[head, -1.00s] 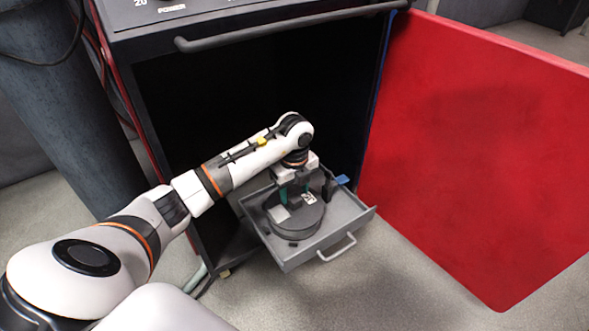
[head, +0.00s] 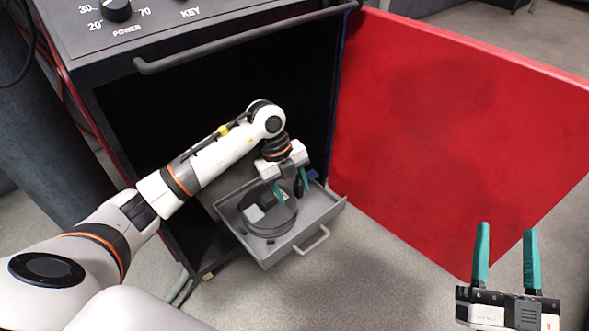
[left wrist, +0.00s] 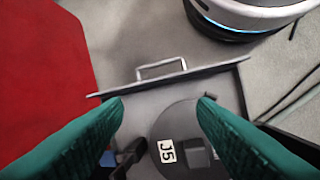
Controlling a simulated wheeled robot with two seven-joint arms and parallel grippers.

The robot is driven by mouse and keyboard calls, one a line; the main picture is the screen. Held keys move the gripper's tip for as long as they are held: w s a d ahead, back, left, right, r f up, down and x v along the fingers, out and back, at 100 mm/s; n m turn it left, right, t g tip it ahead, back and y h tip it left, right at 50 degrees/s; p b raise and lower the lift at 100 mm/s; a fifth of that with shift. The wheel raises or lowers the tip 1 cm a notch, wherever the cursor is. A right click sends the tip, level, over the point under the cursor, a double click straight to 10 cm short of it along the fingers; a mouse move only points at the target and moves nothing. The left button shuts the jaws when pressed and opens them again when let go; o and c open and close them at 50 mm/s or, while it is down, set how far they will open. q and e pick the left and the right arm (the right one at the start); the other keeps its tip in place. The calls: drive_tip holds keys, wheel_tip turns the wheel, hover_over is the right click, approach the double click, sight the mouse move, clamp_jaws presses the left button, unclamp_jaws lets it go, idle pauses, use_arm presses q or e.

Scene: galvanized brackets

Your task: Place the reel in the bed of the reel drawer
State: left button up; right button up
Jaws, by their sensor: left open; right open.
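The reel (head: 258,228) is a dark grey disc lying flat inside the grey reel drawer (head: 325,212), which is pulled out of the black cabinet. It carries a white label, clear in the left wrist view (left wrist: 181,171). My left gripper (head: 294,196) has green fingers, open and empty, above the right side of the reel. In the left wrist view the left gripper (left wrist: 160,102) has its fingers spread, with the right one overlapping the reel's edge. The bed under the reel is hidden. My right gripper (head: 505,228) is open and empty at the lower right, away from the drawer.
The drawer handle (head: 312,240) faces the open floor. A red door panel (head: 450,130) stands open right of the drawer. A bar handle (head: 240,40) crosses the cabinet top above my left arm. A dark upright thing stands in the drawer beside the reel (left wrist: 130,155).

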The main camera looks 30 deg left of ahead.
use_arm(q)
drive_tip(key=s+d+r+m+h, duration=0.2)
drive_tip(key=s+d+r+h, duration=0.15)
drive_tip(key=d, duration=0.35)
drive_tip(key=s+d+r+m+g+h, duration=0.1)
drive_tip(key=s+d+r+h, duration=0.3)
drive_tip(key=d, duration=0.3)
drive_tip(key=s+d+r+m+h, duration=0.2)
drive_tip(key=s+d+h, duration=0.1)
drive_tip(key=d+h, duration=0.4)
wheel_tip(320, 180, up, 10)
drive_tip(key=s+n+t+h, duration=0.2)
drive_tip(key=n+t+h, duration=0.2)
drive_tip(key=t+h, duration=0.25)
drive_tip(key=a+n+t+y, duration=0.5)
drive_tip(key=n+t+y, duration=0.3)
drive_tip(key=n, duration=0.3)
drive_tip(key=w+a+n+t+y, duration=0.1)
drive_tip(key=a+n+t+y, duration=0.4)
drive_tip(key=n+t+y, duration=0.3)
drive_tip(key=n+y, duration=0.2)
drive_tip(key=n, duration=0.2)
drive_tip(key=shift+a+t, duration=0.35)
